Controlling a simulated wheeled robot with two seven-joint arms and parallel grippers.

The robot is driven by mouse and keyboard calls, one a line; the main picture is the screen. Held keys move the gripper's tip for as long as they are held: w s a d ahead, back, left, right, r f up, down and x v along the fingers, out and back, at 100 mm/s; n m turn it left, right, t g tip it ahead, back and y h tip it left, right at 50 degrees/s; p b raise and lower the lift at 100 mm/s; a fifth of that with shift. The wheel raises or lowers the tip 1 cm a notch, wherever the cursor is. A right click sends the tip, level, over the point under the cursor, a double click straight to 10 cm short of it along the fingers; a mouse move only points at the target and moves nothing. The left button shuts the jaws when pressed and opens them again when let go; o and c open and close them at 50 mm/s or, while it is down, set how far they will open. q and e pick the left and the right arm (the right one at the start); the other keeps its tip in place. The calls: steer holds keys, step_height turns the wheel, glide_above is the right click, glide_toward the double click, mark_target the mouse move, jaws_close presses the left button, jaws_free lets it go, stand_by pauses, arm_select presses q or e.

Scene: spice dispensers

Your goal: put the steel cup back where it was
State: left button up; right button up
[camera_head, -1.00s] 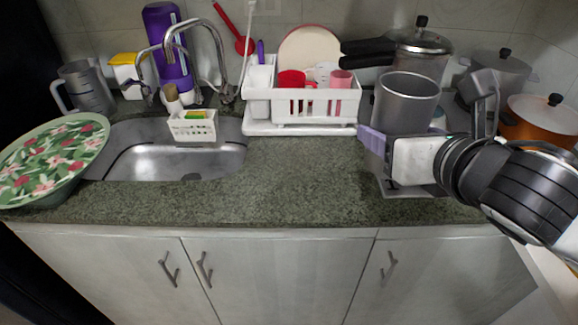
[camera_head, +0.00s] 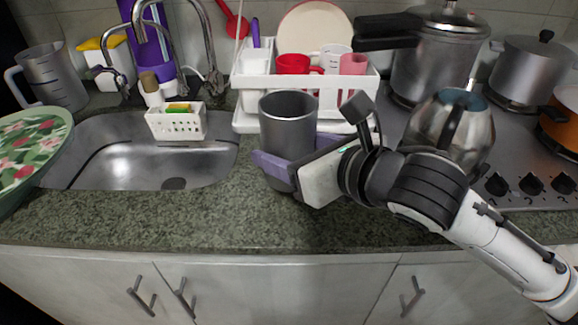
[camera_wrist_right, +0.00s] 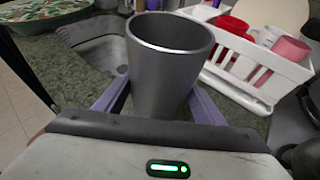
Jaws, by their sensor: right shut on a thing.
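The steel cup (camera_head: 288,124) is a grey, open-topped metal cylinder. It stands upright at the counter between the sink and the stove, in front of the dish rack. My right gripper (camera_head: 274,168) is shut on it, with purple fingers on both sides of its lower body. In the right wrist view the cup (camera_wrist_right: 168,68) is upright between the two fingers (camera_wrist_right: 163,108), and its inside looks empty. I cannot tell whether its base touches the counter. My left gripper is not in view.
A white dish rack (camera_head: 310,100) with cups stands behind the cup. The sink (camera_head: 150,150) is to the left. A kettle (camera_head: 452,125) and pots are on the stove (camera_head: 520,165) to the right. The counter (camera_head: 220,215) in front is clear.

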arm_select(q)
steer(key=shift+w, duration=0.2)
arm_select(e)
steer(key=shift+f, duration=1.65)
steer(key=shift+f, duration=0.15)
steer(key=o, duration=1.3)
steer(key=shift+c, duration=0.2)
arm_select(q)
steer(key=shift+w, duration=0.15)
